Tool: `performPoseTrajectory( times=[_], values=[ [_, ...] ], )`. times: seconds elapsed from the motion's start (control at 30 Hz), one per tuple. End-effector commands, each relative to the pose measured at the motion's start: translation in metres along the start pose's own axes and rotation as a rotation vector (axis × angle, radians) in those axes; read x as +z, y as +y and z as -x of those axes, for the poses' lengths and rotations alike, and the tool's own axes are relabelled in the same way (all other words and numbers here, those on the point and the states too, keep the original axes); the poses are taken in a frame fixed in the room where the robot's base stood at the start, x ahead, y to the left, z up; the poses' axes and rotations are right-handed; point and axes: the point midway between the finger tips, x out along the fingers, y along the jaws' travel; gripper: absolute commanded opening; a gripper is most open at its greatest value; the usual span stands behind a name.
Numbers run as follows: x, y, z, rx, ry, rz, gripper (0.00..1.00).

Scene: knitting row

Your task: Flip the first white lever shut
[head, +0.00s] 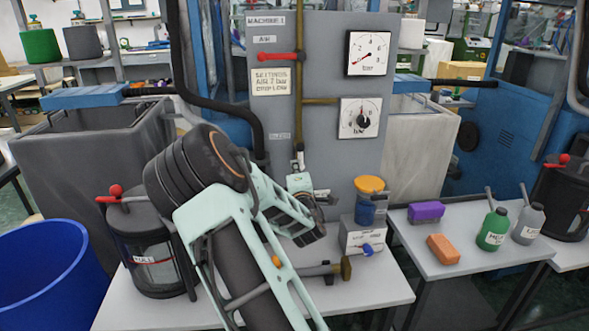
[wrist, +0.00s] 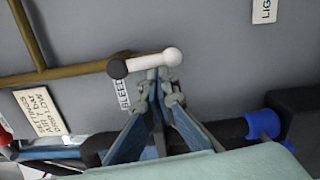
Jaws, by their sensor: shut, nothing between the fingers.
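The white lever (wrist: 152,61) in the wrist view has a dark pivot and a rounded white end. It lies in line with the brown pipe (wrist: 60,72) on the grey panel, beside a small label. In the head view the lever (head: 300,158) shows small at the pipe's lower end and points down, partly hidden by my arm. My gripper (wrist: 160,78) is shut and empty. Its fingertips are right at the lever's edge, near the middle of its length; I cannot tell whether they touch it. In the head view my gripper (head: 302,183) is just below the lever.
A red lever (head: 280,57) and two dials (head: 369,53) (head: 360,118) are on the panel. A small white box (head: 362,237) with a blue tap stands on the table below. A dark canister (head: 150,255) stands left of my arm. A blue bin (head: 45,275) is further left.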

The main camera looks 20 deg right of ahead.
Motion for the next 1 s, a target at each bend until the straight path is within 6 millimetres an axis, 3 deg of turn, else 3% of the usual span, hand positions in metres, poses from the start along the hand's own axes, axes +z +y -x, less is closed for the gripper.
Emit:
performPoseTrajectory(
  times=[0.37,1.0],
  values=[
    [0.011,-0.009,0.000,0.009,-0.002,0.219,0.00],
    [0.044,-0.005,-0.002,0.038,-0.002,0.831,0.00]
  ],
)
